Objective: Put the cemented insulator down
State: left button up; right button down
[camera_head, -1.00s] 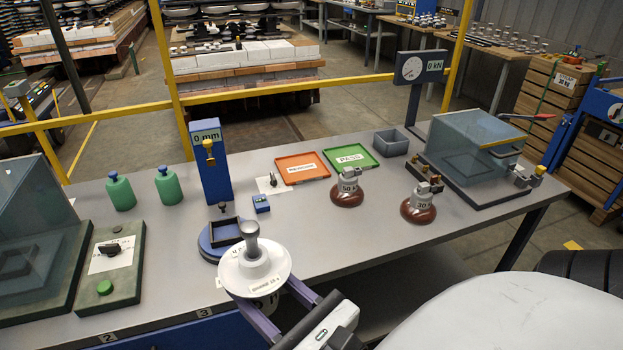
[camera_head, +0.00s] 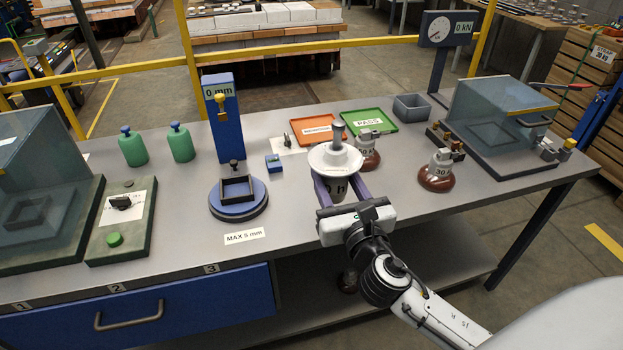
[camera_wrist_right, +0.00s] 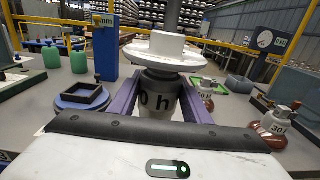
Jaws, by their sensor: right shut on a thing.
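The cemented insulator (camera_head: 335,158) is a white disc with a grey metal pin on top and a grey cap marked "0 h" below. It is upright. My right gripper (camera_head: 338,188) is shut on its cap, with purple fingers on both sides. In the right wrist view the insulator (camera_wrist_right: 168,48) stands between the fingers (camera_wrist_right: 160,98). It appears over the middle of the bench (camera_head: 300,235); I cannot tell whether its base touches the top. It partly hides the 50 kN brown insulator (camera_head: 369,160) behind it. My left gripper is not in view.
A blue gauge stand (camera_head: 224,115) with a square holder (camera_head: 236,190) is to the left. Orange (camera_head: 312,122) and green PASS (camera_head: 385,117) trays lie behind. A 30 kN brown insulator (camera_head: 436,181) and a clear-covered tester (camera_head: 495,120) are right.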

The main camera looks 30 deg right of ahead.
jog(key=w+d+m+h+b, duration=0.1)
jog(key=w+d+h, duration=0.1)
jog(key=w+d, duration=0.35)
jog(key=shift+g, duration=0.3)
jog(key=f+b, duration=0.1)
jog(key=f, duration=0.1)
jog(key=f+b, duration=0.1)
jog(key=f, duration=0.2)
jog(key=f+b, duration=0.2)
jog(key=f, duration=0.1)
jog(key=shift+w+a+f, duration=0.2)
jog(key=shift+w+f, duration=0.05)
jog(key=shift+w, duration=0.1)
jog(key=shift+f, duration=0.35)
jog(key=shift+f, duration=0.1)
jog(key=c, duration=1.3)
grip_release()
jog(key=shift+s+f, duration=0.1)
jog(key=shift+f, duration=0.15)
jog(key=o, duration=0.3)
